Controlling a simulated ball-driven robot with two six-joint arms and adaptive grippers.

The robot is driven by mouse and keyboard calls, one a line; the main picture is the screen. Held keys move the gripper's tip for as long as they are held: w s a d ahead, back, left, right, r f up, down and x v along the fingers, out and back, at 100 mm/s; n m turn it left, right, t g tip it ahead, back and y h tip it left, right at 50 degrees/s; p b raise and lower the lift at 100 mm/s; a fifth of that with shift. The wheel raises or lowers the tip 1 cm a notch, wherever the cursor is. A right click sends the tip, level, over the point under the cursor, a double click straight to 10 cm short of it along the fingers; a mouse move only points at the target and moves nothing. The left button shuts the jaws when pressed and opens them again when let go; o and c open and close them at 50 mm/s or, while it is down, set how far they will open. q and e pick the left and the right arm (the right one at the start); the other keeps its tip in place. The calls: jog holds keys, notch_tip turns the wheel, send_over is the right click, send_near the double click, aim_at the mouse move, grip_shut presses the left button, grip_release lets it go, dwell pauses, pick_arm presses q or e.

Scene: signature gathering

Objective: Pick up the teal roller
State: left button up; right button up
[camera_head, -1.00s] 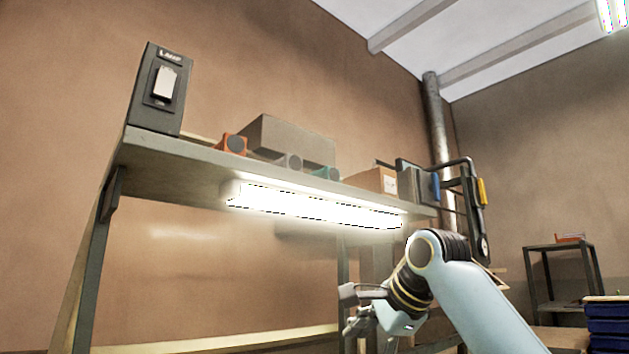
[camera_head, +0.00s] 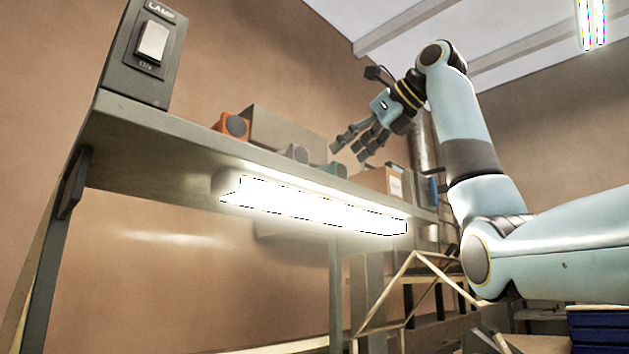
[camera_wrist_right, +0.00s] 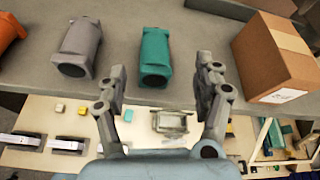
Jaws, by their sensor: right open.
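The teal roller (camera_wrist_right: 155,55) lies on the shelf in the right wrist view, between a grey roller (camera_wrist_right: 79,47) and a cardboard box (camera_wrist_right: 274,55). In the head view only a small part of the teal roller (camera_head: 334,169) shows above the shelf edge. My right gripper (camera_wrist_right: 162,75) is open and empty, its fingers pointing toward the teal roller, one finger to each side of its near end. In the head view my right gripper (camera_head: 350,150) is raised above the shelf edge near the teal roller. My left gripper is not in view.
An orange roller (camera_head: 232,125) and a long grey box (camera_head: 285,137) stand on the shelf (camera_head: 190,137). A lamp switch box (camera_head: 146,55) stands at its left end. A lit lamp (camera_head: 310,208) hangs under its front edge.

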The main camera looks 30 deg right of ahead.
jog(key=shift+w+a+f, duration=0.15)
jog(key=shift+w, duration=0.3)
jog(key=p+x, duration=0.1)
jog(key=x, duration=0.2)
jog(key=shift+w+a+f+p, duration=0.2)
jog(key=shift+a+f+p, duration=0.05)
jog(key=shift+p, duration=0.15)
jog(key=p+x, duration=0.1)
jog(key=x, duration=0.2)
jog(key=shift+w+a+f+p, duration=0.25)
jog(key=shift+f+p, duration=0.1)
jog(key=shift+f, duration=0.05)
jog(key=c, duration=1.3)
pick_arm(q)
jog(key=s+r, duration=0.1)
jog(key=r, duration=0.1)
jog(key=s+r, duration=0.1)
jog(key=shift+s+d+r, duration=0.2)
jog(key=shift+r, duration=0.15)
pick_arm(e)
jog(key=shift+c, duration=0.4)
jog(key=shift+r, duration=0.1)
